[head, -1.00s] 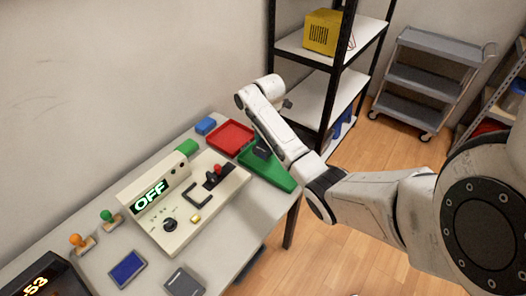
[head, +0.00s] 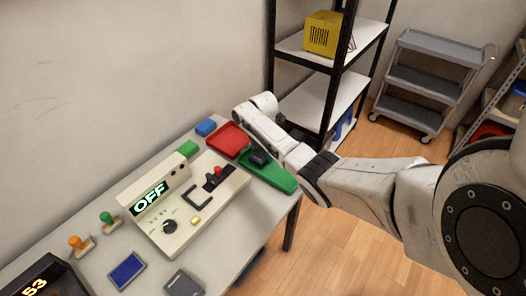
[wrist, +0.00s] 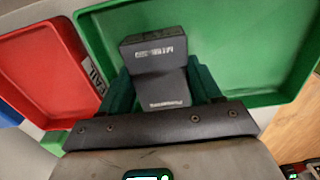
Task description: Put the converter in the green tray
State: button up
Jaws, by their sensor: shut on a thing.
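The converter is a dark grey box with white lettering (wrist: 155,72), seen close in the wrist view. My gripper (wrist: 162,88) is shut on it, with a teal finger on either side. In the head view the dark converter (head: 259,158) shows over the green tray (head: 284,183), by the tray's end near the red tray. In the wrist view the green tray (wrist: 240,50) spreads behind and to the right of the converter. I cannot tell whether the converter touches the tray floor.
A red tray (head: 228,141) lies beside the green tray. A control panel with an OFF display (head: 185,205) stands close by on the table, with a red-knobbed lever. A black-framed shelf (head: 318,95) stands beyond the table.

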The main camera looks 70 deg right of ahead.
aim_at(263, 152)
jog(key=o, duration=1.5)
jog(key=shift+f, duration=0.1)
notch_tip(263, 152, up, 12)
